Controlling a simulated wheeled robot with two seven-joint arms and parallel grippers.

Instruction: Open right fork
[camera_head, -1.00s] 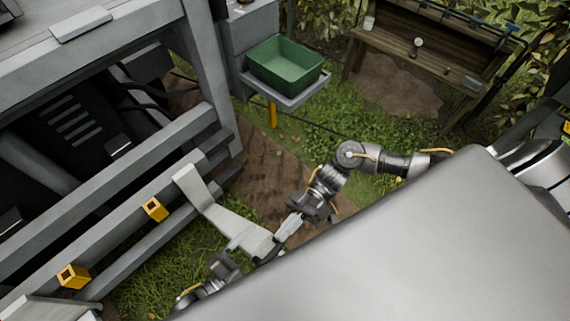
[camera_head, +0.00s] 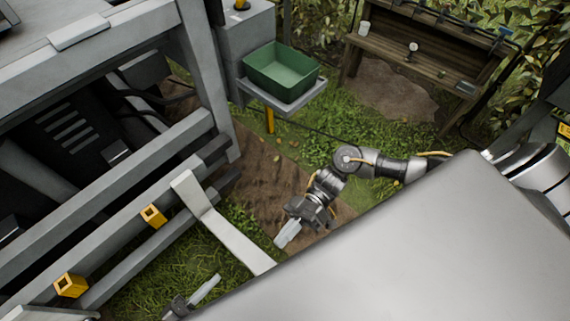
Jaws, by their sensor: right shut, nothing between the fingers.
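A light grey bent bar (camera_head: 232,240), which I take to be the fork, angles out from the grey rails of the machine at left. Its near end is hidden behind my own light grey body. My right gripper (camera_head: 286,234) is shut and empty, to the right of the bar and apart from it in the picture. My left gripper (camera_head: 205,289) is at the lower left, below the bar, partly cut off by my body. One pale finger shows clearly; its opening cannot be made out, and I see nothing held.
Grey rails (camera_head: 150,200) with yellow square brackets (camera_head: 152,217) stand at left. A green crate (camera_head: 283,68) sits on a grey shelf on a yellow post (camera_head: 270,120). A wooden bench (camera_head: 430,50) stands at the back right. Grass and bare soil lie between.

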